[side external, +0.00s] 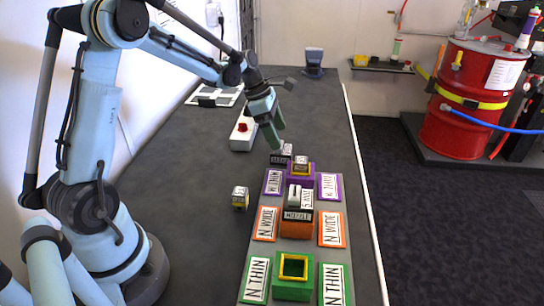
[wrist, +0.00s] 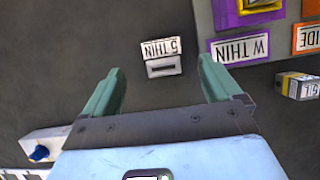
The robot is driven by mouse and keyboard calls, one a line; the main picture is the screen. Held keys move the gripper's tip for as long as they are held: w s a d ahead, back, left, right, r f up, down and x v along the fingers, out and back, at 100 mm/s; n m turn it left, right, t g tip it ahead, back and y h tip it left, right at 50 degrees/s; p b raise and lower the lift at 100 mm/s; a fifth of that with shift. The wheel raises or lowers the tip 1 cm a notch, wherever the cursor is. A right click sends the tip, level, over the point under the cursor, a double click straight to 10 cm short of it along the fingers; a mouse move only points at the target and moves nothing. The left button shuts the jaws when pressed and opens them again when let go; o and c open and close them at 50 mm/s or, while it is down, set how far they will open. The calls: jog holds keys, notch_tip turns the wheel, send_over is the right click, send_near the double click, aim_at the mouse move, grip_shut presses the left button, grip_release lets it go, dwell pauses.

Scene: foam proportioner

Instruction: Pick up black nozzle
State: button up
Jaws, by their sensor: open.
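A small dark block with a white label (side external: 281,155), likely the black nozzle, lies on the grey table just past the far end of the labelled board. In the wrist view a small block with a dark slot and a "THIN" label (wrist: 163,68) lies ahead of and between my fingertips, apparently the same piece. My gripper (side external: 274,136) is open and empty, pointing down above and slightly left of it, apart from it. It also shows in the wrist view (wrist: 160,80) with its two green fingers spread.
The grey board (side external: 265,195) holds a purple block (side external: 300,177), an orange block (side external: 297,226) and a green block (side external: 293,289), with label plates beside them. Another small nozzle (side external: 240,198) stands left of the board. A white box with red button (side external: 243,132) stands behind.

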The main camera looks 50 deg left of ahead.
aim_at(282, 151)
jog(key=shift+s+x, duration=0.2)
jog(key=shift+x, duration=1.2)
jog(key=shift+s+x, duration=0.15)
jog(key=shift+x, duration=1.25)
jog(key=shift+a+f, duration=0.1)
jog(key=shift+a, duration=0.05)
jog(key=c, duration=1.1)
